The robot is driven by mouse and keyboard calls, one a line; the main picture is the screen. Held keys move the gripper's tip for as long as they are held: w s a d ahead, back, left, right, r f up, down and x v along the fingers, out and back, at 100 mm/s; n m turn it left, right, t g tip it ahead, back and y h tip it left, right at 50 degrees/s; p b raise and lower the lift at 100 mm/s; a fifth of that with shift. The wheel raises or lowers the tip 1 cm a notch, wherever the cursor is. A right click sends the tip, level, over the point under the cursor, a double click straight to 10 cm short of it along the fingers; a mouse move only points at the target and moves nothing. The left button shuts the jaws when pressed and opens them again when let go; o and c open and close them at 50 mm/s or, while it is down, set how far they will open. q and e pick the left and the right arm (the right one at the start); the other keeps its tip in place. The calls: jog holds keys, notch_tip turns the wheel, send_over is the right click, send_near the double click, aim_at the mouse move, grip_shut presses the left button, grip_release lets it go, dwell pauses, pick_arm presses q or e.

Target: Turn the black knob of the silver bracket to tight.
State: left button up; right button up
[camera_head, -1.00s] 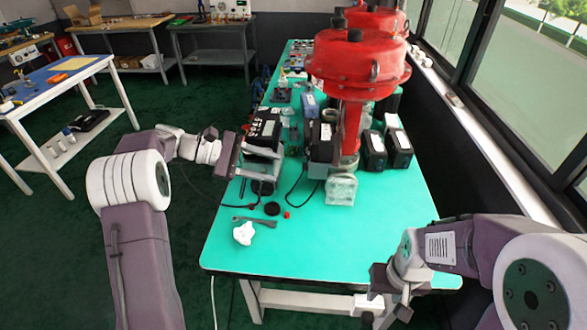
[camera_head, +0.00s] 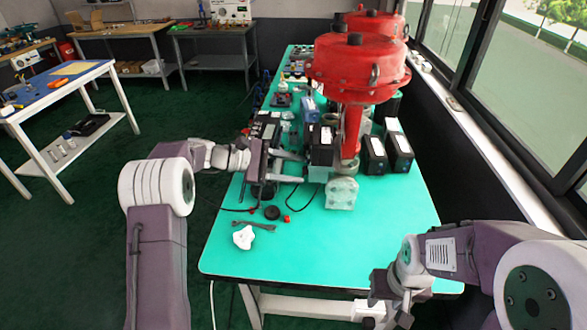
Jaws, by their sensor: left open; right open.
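A black box (camera_head: 320,146) sits beside the red valve actuator (camera_head: 357,80), with a small silver-grey part (camera_head: 320,173) under it that may be the silver bracket. I cannot make out the black knob or its setting. My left gripper (camera_head: 303,167) is open, its two grey fingers pointing right, close to the black box and silver part. Whether it touches them I cannot tell. My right gripper (camera_head: 386,312) is open and empty, low in front of the table's near edge, away from the valve.
On the green table (camera_head: 300,250) lie a white crumpled cloth (camera_head: 243,237), a wrench (camera_head: 255,225), a black round piece (camera_head: 272,213) and a small red cap (camera_head: 287,219). A clear block (camera_head: 341,193) stands below the valve. Black boxes (camera_head: 375,153) stand to the right. The near right tabletop is free.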

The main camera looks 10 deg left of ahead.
pick_arm(q)
jog(key=shift+c, duration=0.2)
grip_shut()
jog(key=shift+s+f+m+t+h+b, duration=0.1)
jog(key=shift+m+t+h+b, duration=0.55)
jog(key=shift+b, duration=1.7)
jog(key=shift+s+f+m+t+y+b, duration=0.1)
jog(key=shift+f+m+t+y+b, duration=0.15)
jog(key=shift+m+b, duration=1.5)
jog(key=shift+m+t+h+b, duration=0.3)
jog(key=shift+t+b, duration=0.2)
jog(key=shift+b, duration=2.4)
jog(key=shift+o, duration=0.2)
grip_release()
